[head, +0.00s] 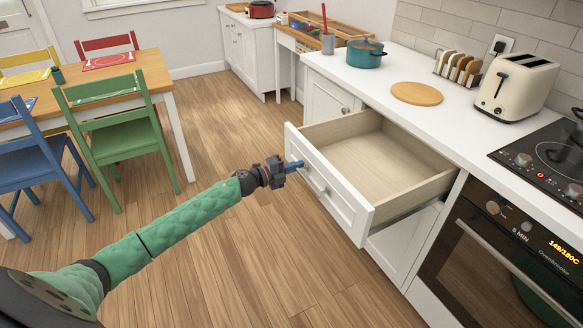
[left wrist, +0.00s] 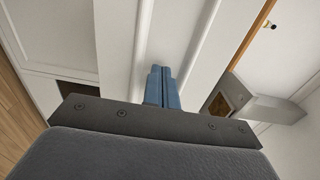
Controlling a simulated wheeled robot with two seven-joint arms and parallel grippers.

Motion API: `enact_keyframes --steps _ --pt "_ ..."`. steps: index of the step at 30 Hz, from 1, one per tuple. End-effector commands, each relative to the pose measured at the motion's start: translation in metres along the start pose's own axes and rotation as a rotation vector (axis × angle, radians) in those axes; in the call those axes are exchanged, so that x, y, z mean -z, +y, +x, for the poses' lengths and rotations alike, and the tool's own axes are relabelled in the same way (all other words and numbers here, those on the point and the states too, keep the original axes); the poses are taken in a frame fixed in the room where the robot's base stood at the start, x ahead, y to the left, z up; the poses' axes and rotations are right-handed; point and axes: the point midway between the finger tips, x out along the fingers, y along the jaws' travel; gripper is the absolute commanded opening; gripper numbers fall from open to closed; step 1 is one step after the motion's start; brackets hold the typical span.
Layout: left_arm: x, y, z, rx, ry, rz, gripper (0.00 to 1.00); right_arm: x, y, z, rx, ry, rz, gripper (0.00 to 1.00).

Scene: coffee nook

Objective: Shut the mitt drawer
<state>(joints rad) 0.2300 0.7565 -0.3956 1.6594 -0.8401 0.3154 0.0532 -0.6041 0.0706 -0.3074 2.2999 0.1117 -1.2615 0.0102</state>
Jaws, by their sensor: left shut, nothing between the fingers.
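The mitt drawer (head: 368,157) is pulled well out of the white counter, and the part of its pale wooden inside that shows is empty. Its white front panel (head: 336,193) faces the floor area and carries a handle (head: 316,184). My left gripper (head: 299,164) is shut and empty, with its blue fingertips at the left part of the drawer front, near the top edge. The left wrist view shows the closed blue fingers (left wrist: 161,87) against a white panel; I cannot tell whether they touch it. My right gripper is not in view.
The oven (head: 490,250) stands right of the drawer, below the hob (head: 550,155). The countertop holds a toaster (head: 517,88), toast rack (head: 459,66), round board (head: 417,93) and teal pot (head: 365,54). A table with chairs (head: 115,140) stands left; the wooden floor between is clear.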

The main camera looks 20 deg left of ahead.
Motion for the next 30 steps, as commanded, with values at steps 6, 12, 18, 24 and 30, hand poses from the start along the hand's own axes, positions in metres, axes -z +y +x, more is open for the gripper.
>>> enact_keyframes --steps 6,12,18,24,30 --pt "0.0 -0.004 0.045 0.003 0.001 -0.001 0.0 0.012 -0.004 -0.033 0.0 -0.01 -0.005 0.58" --pt "0.0 -0.003 0.098 0.004 0.0 0.0 0.0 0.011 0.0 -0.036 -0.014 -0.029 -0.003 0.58" --pt "0.0 -0.002 0.154 0.004 0.001 0.0 0.0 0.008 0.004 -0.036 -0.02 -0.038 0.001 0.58" --pt "0.001 -0.001 0.215 0.004 0.001 0.0 0.0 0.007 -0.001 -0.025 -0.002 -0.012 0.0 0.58" --pt "0.002 0.001 0.271 0.003 0.002 0.0 0.0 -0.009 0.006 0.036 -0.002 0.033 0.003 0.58"
